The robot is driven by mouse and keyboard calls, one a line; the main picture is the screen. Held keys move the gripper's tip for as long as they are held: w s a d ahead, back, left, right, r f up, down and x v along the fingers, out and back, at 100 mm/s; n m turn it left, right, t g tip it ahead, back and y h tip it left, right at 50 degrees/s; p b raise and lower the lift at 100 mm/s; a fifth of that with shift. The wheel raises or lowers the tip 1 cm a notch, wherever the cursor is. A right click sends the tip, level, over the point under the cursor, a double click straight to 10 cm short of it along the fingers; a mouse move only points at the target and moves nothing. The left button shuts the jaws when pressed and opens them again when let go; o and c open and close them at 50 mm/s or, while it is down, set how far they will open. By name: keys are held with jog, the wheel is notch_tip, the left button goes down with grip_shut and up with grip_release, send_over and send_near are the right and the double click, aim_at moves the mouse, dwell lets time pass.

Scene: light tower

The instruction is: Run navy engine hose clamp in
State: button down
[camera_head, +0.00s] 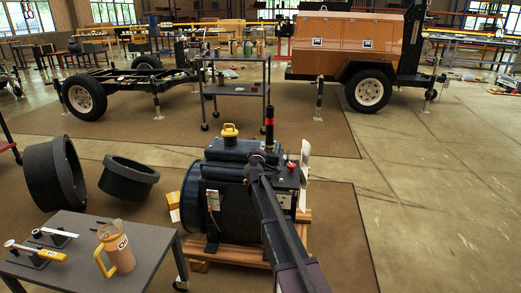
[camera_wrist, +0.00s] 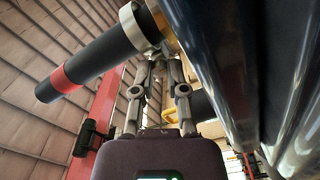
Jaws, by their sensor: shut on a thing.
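The navy engine (camera_head: 232,172) stands on a wooden pallet in the middle of the head view. A black hose with a red band (camera_head: 269,123) rises upright from its top; in the wrist view the hose (camera_wrist: 90,68) runs slantwise. A pale metal hose clamp (camera_wrist: 132,27) rings the hose near its engine end in the wrist view. My gripper (camera_wrist: 157,58) has its fingers closed together right beside the clamp, shut on a small part there that the fingertips mostly hide. In the head view my gripper (camera_head: 258,160) is at the engine top, near the hose base.
A yellow-handled cap (camera_head: 230,131) sits on the engine top, left of the hose. A grey table (camera_head: 75,243) with a tan jug (camera_head: 116,249) and tools stands at front left. Two black rings (camera_head: 128,179) lie behind it. The floor at right is clear.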

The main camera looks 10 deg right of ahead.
jog(key=shift+s, duration=0.15)
jog(key=c, duration=0.7)
grip_release()
jog(key=shift+o, duration=0.2)
jog(key=v, duration=0.8)
jog(key=shift+r, duration=0.1)
